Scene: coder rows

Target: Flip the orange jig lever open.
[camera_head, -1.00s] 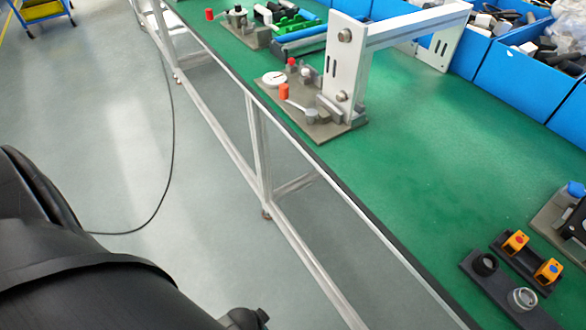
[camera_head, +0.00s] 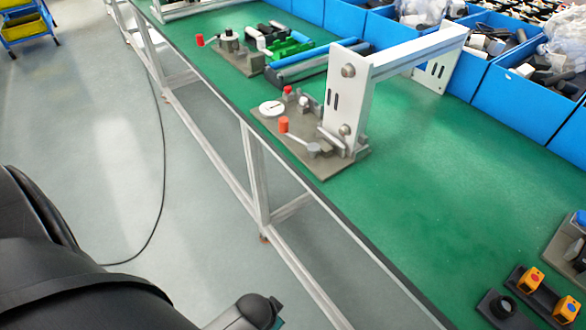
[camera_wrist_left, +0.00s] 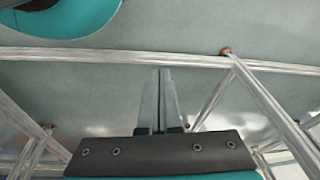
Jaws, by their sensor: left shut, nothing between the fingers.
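A jig (camera_head: 268,141) with a grey base plate stands near the front edge of the green bench. Its lever has an upright orange grip (camera_head: 284,125) at the end of a thin metal arm, which runs right and down to a grey pivot block (camera_head: 318,150). A white round dial and a small red knob sit on the same plate. My left gripper (camera_wrist_left: 160,100) is shut and empty in the left wrist view, over the floor and the bench's metal legs, away from the jig. My right gripper is not in view.
A white metal gantry (camera_head: 352,95) rises right behind the jig's lever. Another jig with a red-orange grip (camera_head: 200,40) stands farther back. Blue bins (camera_head: 520,95) line the far side. Dark blocks with yellow switches (camera_head: 530,279) lie at lower right. Green bench between is clear.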

